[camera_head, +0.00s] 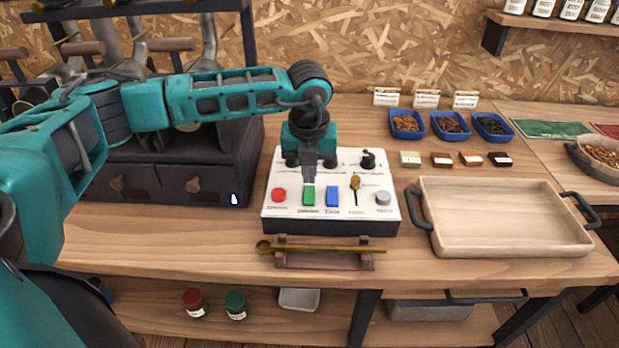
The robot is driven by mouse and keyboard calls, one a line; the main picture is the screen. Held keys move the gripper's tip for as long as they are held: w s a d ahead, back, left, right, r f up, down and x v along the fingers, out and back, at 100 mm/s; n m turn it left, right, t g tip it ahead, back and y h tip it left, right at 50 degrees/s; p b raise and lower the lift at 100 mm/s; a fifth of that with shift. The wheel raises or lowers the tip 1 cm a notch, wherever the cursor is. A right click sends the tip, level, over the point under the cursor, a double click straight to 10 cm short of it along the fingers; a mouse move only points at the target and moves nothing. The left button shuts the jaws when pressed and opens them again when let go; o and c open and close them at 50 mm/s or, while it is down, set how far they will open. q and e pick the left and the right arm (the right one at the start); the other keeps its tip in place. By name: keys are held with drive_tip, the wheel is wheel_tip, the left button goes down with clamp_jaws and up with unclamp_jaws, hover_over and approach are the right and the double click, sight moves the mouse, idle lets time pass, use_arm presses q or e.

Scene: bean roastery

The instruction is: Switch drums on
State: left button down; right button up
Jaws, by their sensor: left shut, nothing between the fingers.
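A white control panel (272,212) sits on the wooden table. Along its front are a red button (278,195), a green button (309,195), a blue button (333,196), a brass-topped lever (355,184) and a grey button (383,198). A dark knob (368,160) stands at its back right. My left gripper (309,182) points down over the panel, shut and empty, its fingertips at the back edge of the green button. I cannot tell whether they touch it. The arm hides part of the panel's back row. My right gripper is not in view.
A brass scoop (320,248) lies on a wooden rest in front of the panel. A wooden tray (430,240) with dark handles is to the right. Blue bean dishes (450,136) and small coloured blocks (441,160) are behind it. A dark drawer cabinet (150,150) stands left.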

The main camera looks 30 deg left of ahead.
sight(309, 196)
use_arm(q)
drive_tip(key=shift+w+f, duration=0.15)
drive_tip(key=shift+f, duration=1.1)
